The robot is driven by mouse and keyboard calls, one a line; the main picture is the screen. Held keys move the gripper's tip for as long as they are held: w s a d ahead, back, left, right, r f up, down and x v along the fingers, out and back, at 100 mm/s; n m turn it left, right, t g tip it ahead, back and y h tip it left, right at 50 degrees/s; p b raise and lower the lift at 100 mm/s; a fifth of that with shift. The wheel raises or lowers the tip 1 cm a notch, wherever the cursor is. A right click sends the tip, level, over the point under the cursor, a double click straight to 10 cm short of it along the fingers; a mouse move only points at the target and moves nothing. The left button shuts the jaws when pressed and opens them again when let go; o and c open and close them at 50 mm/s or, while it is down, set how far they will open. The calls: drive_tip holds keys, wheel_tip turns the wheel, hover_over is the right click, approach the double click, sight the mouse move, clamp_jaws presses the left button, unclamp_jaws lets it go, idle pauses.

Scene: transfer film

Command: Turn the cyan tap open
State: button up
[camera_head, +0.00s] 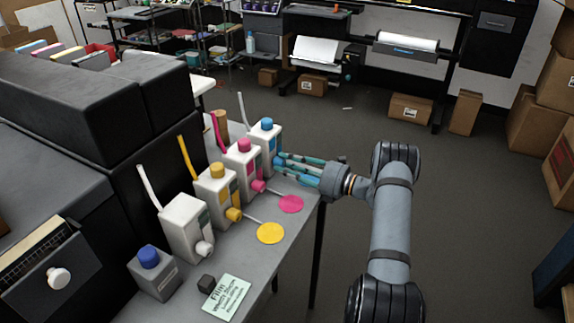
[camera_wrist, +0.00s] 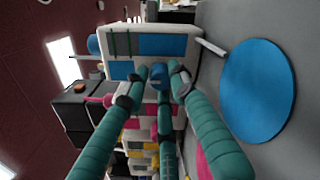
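The cyan bottle (camera_head: 265,142) is white with a blue cap and stands at the far end of the row on the grey table. Its blue tap (camera_wrist: 159,76) faces my gripper in the wrist view; in the head view my fingers largely cover it. My gripper (camera_head: 281,163) has teal fingers and reaches in from the right. In the wrist view the fingertips (camera_wrist: 159,79) stand around the tap, with small gaps seeming to show beside it. Contact on the far side is hidden. A blue disc (camera_wrist: 258,90) lies on the table beside the tap.
The magenta bottle (camera_head: 243,165), yellow bottle (camera_head: 215,195) and a white bottle (camera_head: 184,228) stand nearer in the row, taps facing right. A magenta disc (camera_head: 291,204) and yellow disc (camera_head: 271,233) lie before them. Floor to the right of the table is clear.

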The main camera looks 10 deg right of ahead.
drive_tip(key=o, duration=0.4)
drive_tip(key=shift+d, duration=0.1)
drive_tip(key=v, duration=1.2)
drive_tip(key=x, duration=1.2)
